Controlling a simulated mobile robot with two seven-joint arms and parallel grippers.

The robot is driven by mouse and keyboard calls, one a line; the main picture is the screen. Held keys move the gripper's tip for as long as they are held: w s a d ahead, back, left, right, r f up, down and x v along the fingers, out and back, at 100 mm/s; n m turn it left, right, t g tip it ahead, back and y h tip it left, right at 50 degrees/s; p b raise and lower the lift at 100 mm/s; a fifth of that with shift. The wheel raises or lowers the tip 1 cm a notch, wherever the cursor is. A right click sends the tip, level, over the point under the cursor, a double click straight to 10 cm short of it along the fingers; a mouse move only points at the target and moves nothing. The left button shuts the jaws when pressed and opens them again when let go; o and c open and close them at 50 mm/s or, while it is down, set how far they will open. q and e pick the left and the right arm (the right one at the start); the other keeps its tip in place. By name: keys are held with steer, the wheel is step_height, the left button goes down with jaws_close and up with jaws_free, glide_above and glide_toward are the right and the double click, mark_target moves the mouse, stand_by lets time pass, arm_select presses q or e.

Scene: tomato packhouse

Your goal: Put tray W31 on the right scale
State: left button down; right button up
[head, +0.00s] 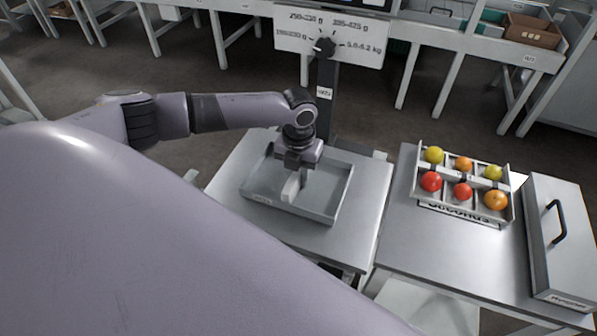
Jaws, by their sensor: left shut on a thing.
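A shallow grey rectangular tray (333,193) is on or just above the steel top (236,168) at the centre; I cannot tell if it touches. A small label (261,199) on its near wall is too small to read. My right gripper is not in view.
On the right steel top (445,245) is a divided tray (420,192) of red, orange and yellow tomatoes, marked "Seconds". A grey box with a black handle (556,221) stands at the far right. A gap separates the two tops. Benches line the back.

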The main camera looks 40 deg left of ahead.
arm_select(q)
steer(key=shift+f, duration=0.3)
steer(key=c, duration=0.8)
jaws_free()
steer(key=shift+c, duration=0.2)
steer(key=c, duration=0.3)
step_height(320, 180, up, 3)
steer(key=p, duration=0.2)
steer(key=shift+f+p, duration=0.2)
steer(key=shift+p, duration=0.1)
steer(key=shift+r+p, duration=0.65)
step_height(320, 180, up, 3)
steer(key=p, duration=0.3)
steer(key=shift+r, duration=0.15)
